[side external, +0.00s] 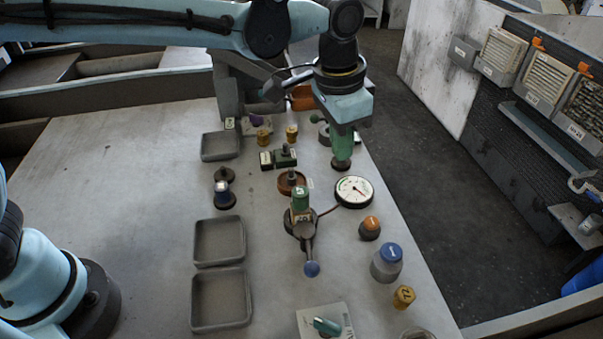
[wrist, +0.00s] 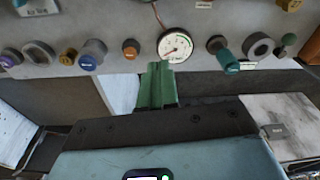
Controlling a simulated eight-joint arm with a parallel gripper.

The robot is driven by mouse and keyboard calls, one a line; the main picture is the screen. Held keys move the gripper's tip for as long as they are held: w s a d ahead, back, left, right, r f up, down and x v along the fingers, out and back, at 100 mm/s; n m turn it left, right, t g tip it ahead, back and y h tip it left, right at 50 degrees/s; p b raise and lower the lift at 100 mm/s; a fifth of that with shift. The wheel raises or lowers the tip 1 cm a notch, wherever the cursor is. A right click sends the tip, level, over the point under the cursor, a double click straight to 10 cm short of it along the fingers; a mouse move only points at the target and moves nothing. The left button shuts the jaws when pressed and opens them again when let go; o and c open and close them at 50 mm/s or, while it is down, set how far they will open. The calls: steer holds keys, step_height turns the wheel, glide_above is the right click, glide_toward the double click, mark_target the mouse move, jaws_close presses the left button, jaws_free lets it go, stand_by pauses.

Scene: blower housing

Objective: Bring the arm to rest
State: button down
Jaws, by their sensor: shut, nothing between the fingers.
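My gripper (side external: 345,130) hangs from the arm over the far right edge of the bench in the side external view. Its green fingers (wrist: 157,82) are shut together with nothing between them in the wrist view. A round white gauge (side external: 354,191) lies nearby and shows in the wrist view (wrist: 175,45).
A fixture with a green block (side external: 300,200) and a blue-ball lever (side external: 311,268) stands mid-bench. Grey trays (side external: 219,241) line its left. A blue-capped jar (side external: 387,262), an orange-topped knob (side external: 370,228) and a brass weight (side external: 404,296) stand along the right edge. The left bench is clear.

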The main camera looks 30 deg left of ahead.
steer(key=s+a+r+n+t, duration=0.1)
steer(key=s+a+r+n, duration=0.1)
steer(key=a, duration=0.4)
steer(key=s+a+r+n+t, duration=0.1)
steer(key=s+a+t, duration=0.15)
steer(key=a, duration=0.45)
steer(key=s+a+f+n+t, duration=0.2)
steer(key=s+a+f+n, duration=0.1)
steer(key=s+a, duration=0.5)
steer(key=shift+s+a+f+n+y, duration=0.15)
steer(key=shift+a+f+n+y, duration=0.25)
steer(key=shift+a, duration=0.65)
